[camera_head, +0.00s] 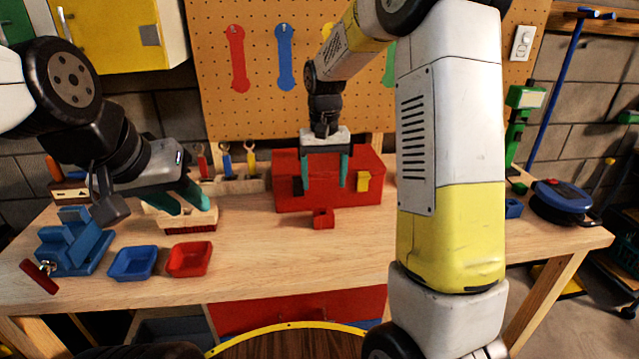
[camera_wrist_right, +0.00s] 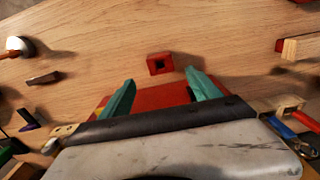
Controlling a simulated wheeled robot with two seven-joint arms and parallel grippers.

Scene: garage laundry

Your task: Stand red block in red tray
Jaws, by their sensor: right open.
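The small red block (camera_head: 323,219) stands on the table in front of the red toolbox; a square hole shows in it. It also shows in the right wrist view (camera_wrist_right: 155,70), just beyond and between my fingertips. My right gripper (camera_head: 325,187) points down above and behind the block, teal fingers apart, holding nothing. The red tray (camera_head: 189,260) is empty, at the front left of the table. My left gripper (camera_head: 196,211) hangs above and behind the tray, over a wooden brush; its teal fingers look apart and empty.
A blue tray (camera_head: 133,263) sits left of the red tray. A blue vise (camera_head: 72,245) stands at the far left. The red toolbox (camera_head: 280,175) is behind the block. The brush (camera_head: 185,224) lies behind the trays. Table between red tray and block is clear.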

